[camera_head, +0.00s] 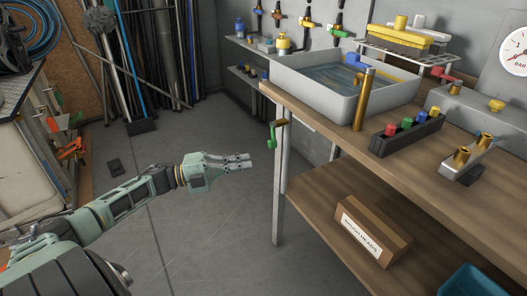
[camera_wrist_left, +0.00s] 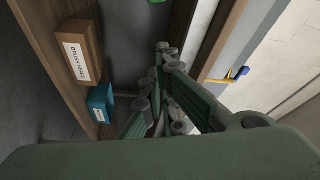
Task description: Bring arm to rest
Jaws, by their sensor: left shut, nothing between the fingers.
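My left arm comes in from the lower left in the head view, and its gripper (camera_head: 246,161) is over the open floor, left of the wooden workbench. Its fingers are together with nothing between them. In the left wrist view the gripper's fingers (camera_wrist_left: 160,120) point away from the camera, also empty. The gripper is apart from the bench and touches nothing that I can see. My right gripper does not show in either view.
The workbench (camera_head: 420,181) on the right carries a grey sink (camera_head: 342,106). A green-handled valve (camera_head: 272,135) hangs at its near corner. A cardboard box (camera_head: 372,229) and a teal bin (camera_head: 470,281) are on the lower shelf. Floor around the gripper is clear.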

